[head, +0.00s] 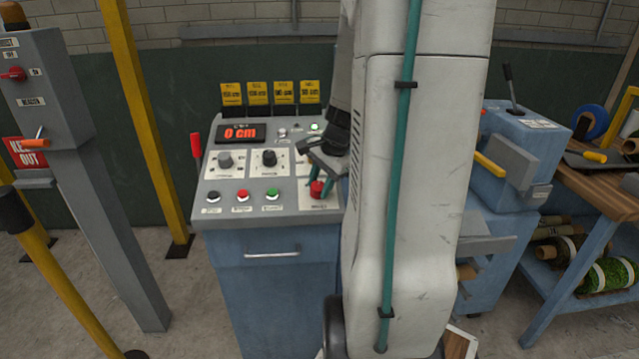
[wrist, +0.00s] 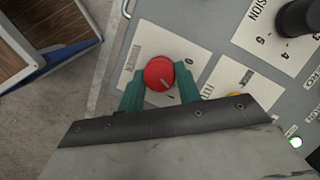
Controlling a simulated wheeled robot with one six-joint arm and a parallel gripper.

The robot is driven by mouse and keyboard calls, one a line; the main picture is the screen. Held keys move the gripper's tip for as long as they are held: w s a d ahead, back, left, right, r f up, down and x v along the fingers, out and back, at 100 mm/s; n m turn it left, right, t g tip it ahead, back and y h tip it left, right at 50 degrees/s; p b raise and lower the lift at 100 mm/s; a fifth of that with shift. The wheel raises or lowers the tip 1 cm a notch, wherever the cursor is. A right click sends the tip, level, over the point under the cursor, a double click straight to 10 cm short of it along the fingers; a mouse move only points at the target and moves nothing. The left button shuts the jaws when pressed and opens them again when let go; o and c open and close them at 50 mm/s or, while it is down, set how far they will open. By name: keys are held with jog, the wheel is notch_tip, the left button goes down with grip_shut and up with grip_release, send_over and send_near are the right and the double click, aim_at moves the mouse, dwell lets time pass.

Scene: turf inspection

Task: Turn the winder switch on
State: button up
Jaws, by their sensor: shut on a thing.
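The winder switch is a round red knob (head: 317,188) on a white label plate at the right front of the grey control panel (head: 222,199). In the wrist view the knob (wrist: 158,73) sits between the two green fingers of my gripper (wrist: 160,84). The fingers are closed on its sides. A small pale mark shows on the knob's face, and a "0" is printed on the plate to its upper right. Which setting the mark points to is not clear. In the head view my gripper (head: 318,187) reaches the knob from above, and my arm hides the panel's right edge.
Two dark dials (head: 269,158), several push buttons (head: 242,196) and a red display (head: 240,133) reading 0 cm share the panel. A red-handled lever (head: 196,146) stands at its left. A blue machine (head: 522,150) and a wooden bench (head: 612,190) are at right.

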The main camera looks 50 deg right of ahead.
jog(key=shift+s+m+t+h, duration=0.15)
jog(key=shift+m+t, duration=0.25)
jog(key=shift+m, duration=0.75)
jog(key=shift+w+m+t+h, duration=0.15)
jog(key=shift+m+t, duration=0.25)
jog(key=shift+m, duration=0.75)
jog(key=shift+s, duration=0.1)
jog(key=o, duration=1)
jog(key=shift+c, duration=0.2)
jog(key=v, duration=0.7)
jog(key=shift+s+r, duration=0.25)
jog(key=shift+r, duration=0.05)
